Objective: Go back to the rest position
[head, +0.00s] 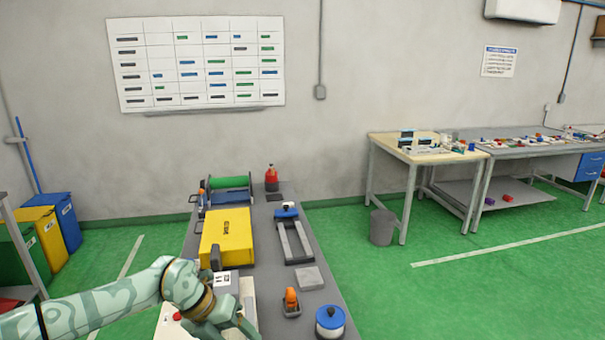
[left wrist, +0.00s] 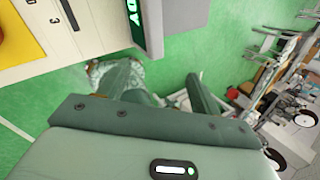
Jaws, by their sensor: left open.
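My left arm comes in from the lower left in the head view. Its gripper (head: 232,322) is over the near left part of the grey workbench (head: 318,285), beside a white and beige device with a labelled top. In the left wrist view the left gripper (left wrist: 165,88) is open, with nothing seen between its fingers. Green floor shows beyond it. My right gripper is in neither view.
The bench holds a yellow machine (head: 227,239), a green roller (head: 229,182), a red bottle (head: 271,178), a grey fixture (head: 293,240), an orange-topped item (head: 290,300) and a blue-lidded tub (head: 330,320). Bins (head: 66,220) stand left. Open floor lies right, before a bin (head: 382,227) and tables (head: 430,150).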

